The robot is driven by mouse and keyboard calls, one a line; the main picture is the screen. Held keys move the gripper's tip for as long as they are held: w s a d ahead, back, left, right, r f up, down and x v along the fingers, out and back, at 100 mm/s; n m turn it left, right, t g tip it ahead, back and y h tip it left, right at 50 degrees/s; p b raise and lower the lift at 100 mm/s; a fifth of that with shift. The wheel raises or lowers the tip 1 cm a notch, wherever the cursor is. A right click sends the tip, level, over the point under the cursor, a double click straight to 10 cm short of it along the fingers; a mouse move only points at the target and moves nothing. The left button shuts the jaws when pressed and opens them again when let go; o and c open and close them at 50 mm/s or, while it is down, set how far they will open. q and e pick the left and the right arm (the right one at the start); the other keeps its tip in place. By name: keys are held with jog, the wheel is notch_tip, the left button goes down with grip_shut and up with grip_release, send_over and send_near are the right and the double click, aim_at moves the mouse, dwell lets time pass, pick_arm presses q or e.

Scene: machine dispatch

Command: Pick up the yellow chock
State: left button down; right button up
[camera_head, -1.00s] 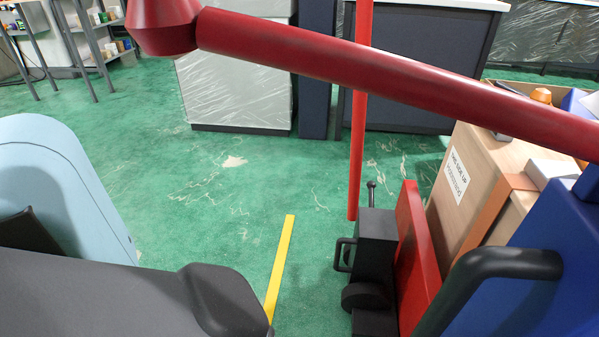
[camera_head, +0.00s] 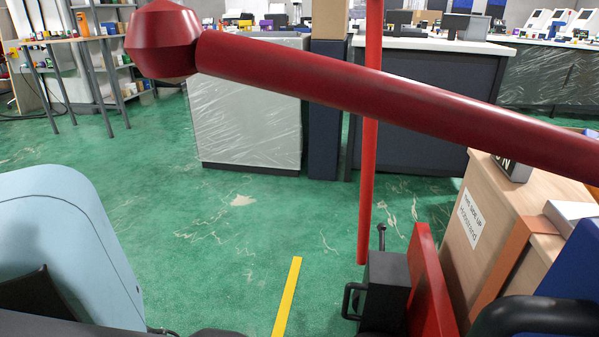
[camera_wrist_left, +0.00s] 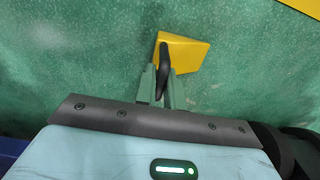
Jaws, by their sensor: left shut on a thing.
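The yellow chock (camera_wrist_left: 187,52) is a wedge-shaped block with a dark handle (camera_wrist_left: 163,66), seen in the left wrist view against the green floor. My left gripper (camera_wrist_left: 161,84) has its two greenish fingers closed on the handle, with the yellow body just beyond the fingertips. I cannot tell whether the chock touches the floor. The chock does not show in the head view. My right gripper is in neither view.
A thick red bar (camera_head: 370,92) crosses the head view, with a thin red upright (camera_head: 369,180) behind it. A dark box with a handle (camera_head: 385,290) and a cardboard box (camera_head: 490,215) stand at right. A yellow floor strip (camera_head: 287,297) lies on mostly clear green floor.

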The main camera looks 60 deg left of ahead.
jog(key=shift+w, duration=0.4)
pick_arm(q)
jog(key=shift+r, duration=0.1)
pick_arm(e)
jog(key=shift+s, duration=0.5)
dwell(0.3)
